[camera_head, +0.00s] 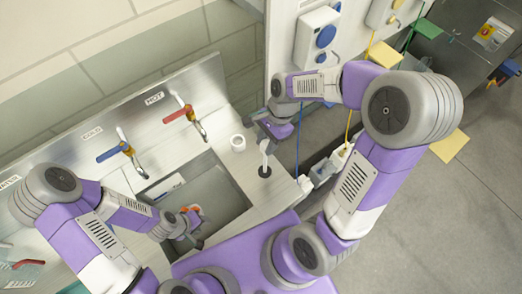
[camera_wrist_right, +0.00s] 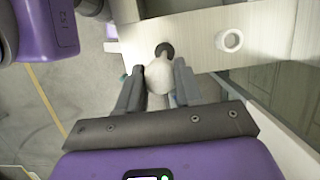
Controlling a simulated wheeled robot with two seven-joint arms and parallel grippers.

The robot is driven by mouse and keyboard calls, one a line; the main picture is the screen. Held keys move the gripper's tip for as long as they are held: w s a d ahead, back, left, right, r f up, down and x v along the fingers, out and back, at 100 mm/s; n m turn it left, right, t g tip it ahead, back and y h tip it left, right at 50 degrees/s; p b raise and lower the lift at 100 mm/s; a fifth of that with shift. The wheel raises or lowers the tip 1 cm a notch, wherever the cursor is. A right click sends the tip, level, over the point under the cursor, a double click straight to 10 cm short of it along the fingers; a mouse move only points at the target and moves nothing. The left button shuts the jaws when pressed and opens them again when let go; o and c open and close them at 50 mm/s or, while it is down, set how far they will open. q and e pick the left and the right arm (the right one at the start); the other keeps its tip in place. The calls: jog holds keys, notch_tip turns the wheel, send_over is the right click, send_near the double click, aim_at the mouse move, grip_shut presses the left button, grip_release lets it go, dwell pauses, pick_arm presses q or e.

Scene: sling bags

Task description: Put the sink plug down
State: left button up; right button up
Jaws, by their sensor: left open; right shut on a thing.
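The sink plug (camera_head: 264,148) seems to be the pale piece with a black round end, over the counter right of the sink. My right gripper (camera_head: 270,133) is shut on its pale part. In the right wrist view this part (camera_wrist_right: 158,77) sits between the two fingers (camera_wrist_right: 158,92), with the black round end (camera_wrist_right: 165,50) beyond. I cannot tell whether the black end touches the counter. My left gripper (camera_head: 190,222) is open, low over the front left of the sink basin (camera_head: 222,190). An orange and white thing, partly hidden, is by its fingers.
A small white ring-shaped cup (camera_head: 237,142) stands on the counter (camera_head: 283,190) left of the plug; it also shows in the right wrist view (camera_wrist_right: 230,40). Blue-handled (camera_head: 115,152) and red-handled (camera_head: 180,114) taps rise behind the basin. Bare counter lies in front of the plug.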

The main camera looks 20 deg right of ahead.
jog(key=shift+w+f, duration=0.1)
jog(key=shift+f, duration=2.6)
jog(key=shift+f+b, duration=0.2)
jog(key=shift+b, duration=0.15)
jog(key=o, duration=1.1)
jog(key=shift+r, duration=0.15)
jog(key=p+v, duration=0.1)
jog(key=v, duration=1.1)
